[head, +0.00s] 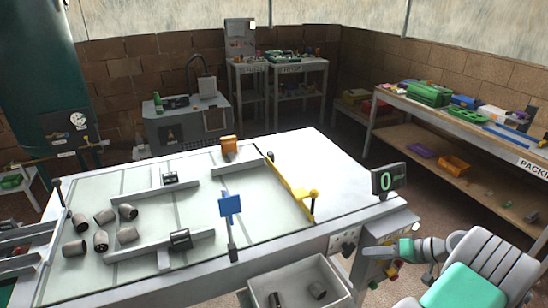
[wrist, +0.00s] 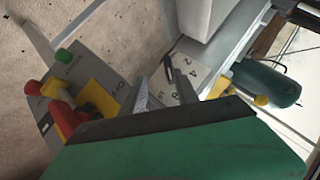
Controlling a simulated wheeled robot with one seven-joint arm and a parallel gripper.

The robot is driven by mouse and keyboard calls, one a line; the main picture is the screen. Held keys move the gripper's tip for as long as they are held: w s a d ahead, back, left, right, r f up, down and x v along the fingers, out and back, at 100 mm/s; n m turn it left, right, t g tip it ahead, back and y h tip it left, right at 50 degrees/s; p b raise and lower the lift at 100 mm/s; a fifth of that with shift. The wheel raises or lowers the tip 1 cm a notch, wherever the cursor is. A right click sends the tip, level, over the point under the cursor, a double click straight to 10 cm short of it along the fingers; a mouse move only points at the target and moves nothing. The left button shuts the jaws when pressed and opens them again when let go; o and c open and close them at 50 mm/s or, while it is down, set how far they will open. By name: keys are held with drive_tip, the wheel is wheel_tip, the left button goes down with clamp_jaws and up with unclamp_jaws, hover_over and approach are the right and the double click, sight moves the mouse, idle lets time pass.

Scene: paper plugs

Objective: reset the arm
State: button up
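My gripper (head: 376,253) is at the right front of the table, by a small control panel on the table's corner, and points left. In the wrist view my gripper (wrist: 155,75) shows two fingers with a gap between them and nothing visible held. Several grey-brown paper plugs (head: 101,240) stand or lie on the left of the white table (head: 330,165), far from my gripper.
The panel has red, green and yellow knobs (wrist: 64,56) close to my gripper. A yellow bar (head: 290,186) and a blue plate on a post (head: 230,206) rise from the table. A packing shelf (head: 465,125) is at right.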

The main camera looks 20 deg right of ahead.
drive_tip(key=s+a+f+m+g, duration=0.2)
drive_tip(key=s+f+m, duration=0.1)
drive_tip(key=s+f, duration=0.3)
drive_tip(key=s+a+f+m+g, duration=0.3)
drive_tip(key=s+f, duration=0.2)
drive_tip(key=f, duration=0.1)
drive_tip(key=s+a+r+m+g+h, duration=0.1)
drive_tip(key=s+a+r+g+h, duration=0.15)
drive_tip(key=s+a, duration=0.2)
drive_tip(key=w+a+r+n+h, duration=0.1)
drive_tip(key=w+a+r+n, duration=0.2)
drive_tip(key=a+r, duration=0.4)
drive_tip(key=w+a+r+n+t+h, duration=0.1)
drive_tip(key=w+a+r+n, duration=0.3)
drive_tip(key=a+r, duration=0.3)
drive_tip(key=w+a+r+n+t+h, duration=0.1)
drive_tip(key=w+a+r+n, duration=0.2)
drive_tip(key=a+r, duration=0.4)
drive_tip(key=a+n, duration=0.1)
drive_tip(key=a, duration=0.4)
drive_tip(key=shift+w+a+h, duration=0.15)
drive_tip(key=shift+w+h, duration=0.2)
